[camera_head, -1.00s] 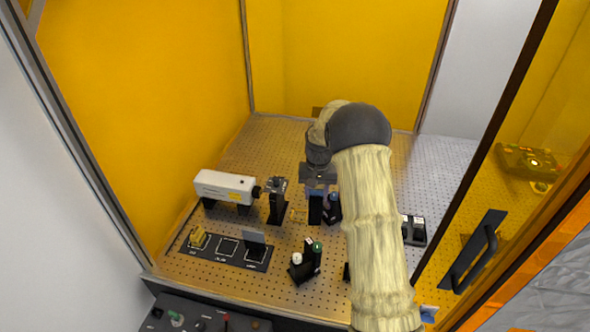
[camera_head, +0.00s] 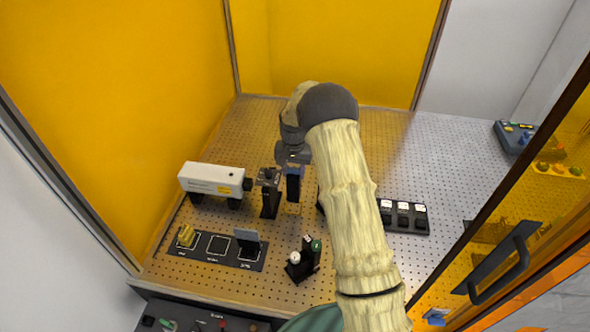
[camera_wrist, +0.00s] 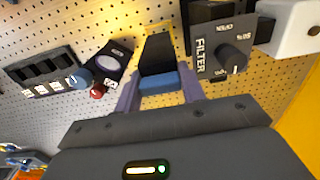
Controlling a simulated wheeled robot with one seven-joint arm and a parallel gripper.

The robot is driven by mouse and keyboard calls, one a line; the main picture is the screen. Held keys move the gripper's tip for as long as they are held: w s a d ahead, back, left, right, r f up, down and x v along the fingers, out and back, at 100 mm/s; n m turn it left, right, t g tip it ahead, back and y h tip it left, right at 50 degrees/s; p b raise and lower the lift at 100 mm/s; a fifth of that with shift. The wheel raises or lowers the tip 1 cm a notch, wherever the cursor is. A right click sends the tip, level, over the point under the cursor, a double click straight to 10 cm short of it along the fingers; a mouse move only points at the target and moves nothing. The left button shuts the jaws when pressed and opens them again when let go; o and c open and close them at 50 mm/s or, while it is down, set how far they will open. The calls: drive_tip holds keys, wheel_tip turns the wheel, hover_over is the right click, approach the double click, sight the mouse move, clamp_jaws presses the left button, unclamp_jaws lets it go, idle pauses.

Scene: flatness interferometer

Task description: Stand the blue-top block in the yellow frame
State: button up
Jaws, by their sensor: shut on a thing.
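My gripper (camera_head: 292,163) is shut on the blue-top block (camera_head: 293,187), a black upright block with a blue top. In the wrist view the blue top (camera_wrist: 160,83) sits between my two purple fingers (camera_wrist: 160,96). Part of the yellow frame (camera_wrist: 160,27) shows on the perforated board just beyond the block's lower end. The block covers the rest of it. I cannot tell whether the block's foot touches the board.
The filter post (camera_head: 269,196) stands close left of the block, with a white instrument (camera_head: 212,181) beyond it. A black holder (camera_head: 303,262) with knobs, a slotted tray (camera_head: 218,250) and a switch row (camera_head: 405,217) stand around. A round-knobbed black unit (camera_wrist: 109,62) is close by.

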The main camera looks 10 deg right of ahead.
sight(293, 183)
drive_tip(key=shift+s+a, duration=0.1)
drive_tip(key=shift+a, duration=0.05)
drive_tip(key=shift+f, duration=0.25)
drive_tip(key=shift+f+b, duration=0.6)
drive_tip(key=shift+f, duration=0.2)
drive_tip(key=shift+w+f+b, duration=0.2)
drive_tip(key=shift+f+b, duration=0.6)
drive_tip(key=shift+f, duration=0.85)
drive_tip(key=shift+f+b, duration=0.3)
drive_tip(key=shift+f, duration=0.1)
drive_tip(key=o, duration=1.3)
drive_tip(key=shift+c, duration=0.2)
drive_tip(key=shift+r, duration=0.15)
